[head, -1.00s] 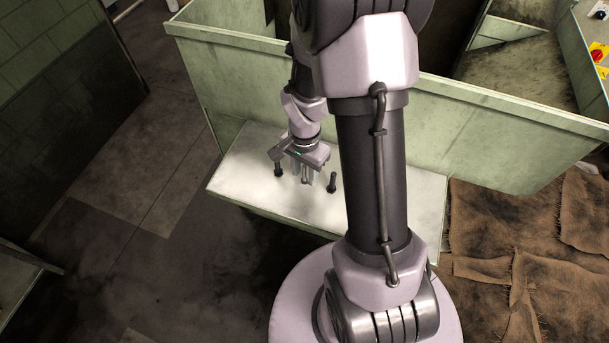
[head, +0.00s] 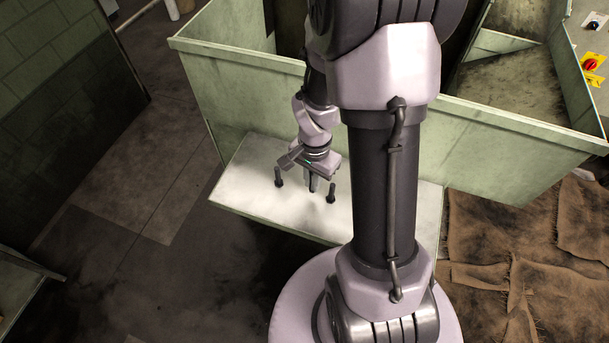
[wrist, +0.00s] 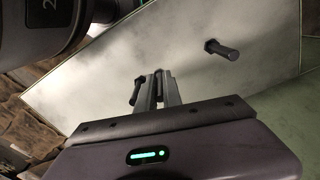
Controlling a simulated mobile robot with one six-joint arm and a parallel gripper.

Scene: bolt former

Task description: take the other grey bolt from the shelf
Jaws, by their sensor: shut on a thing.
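The pale shelf (head: 240,195) holds two dark bolts that stand upright, heads down. One bolt (head: 278,177) is left of my gripper and the other bolt (head: 331,191) is to its right in the head view. My gripper (head: 314,184) points down between them, its fingers close together near the shelf top. In the wrist view my gripper (wrist: 158,90) is shut on a grey bolt (wrist: 158,73), of which only a sliver shows between the fingers. The wrist view also shows one standing bolt (wrist: 222,50) at the right and another (wrist: 137,90) close beside the left finger.
A green metal wall (head: 480,140) rises directly behind the shelf. Brown sacking (head: 510,230) lies on the floor at the right. The concrete floor (head: 150,200) left of the shelf is clear. A red knob (head: 590,65) is at the far upper right.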

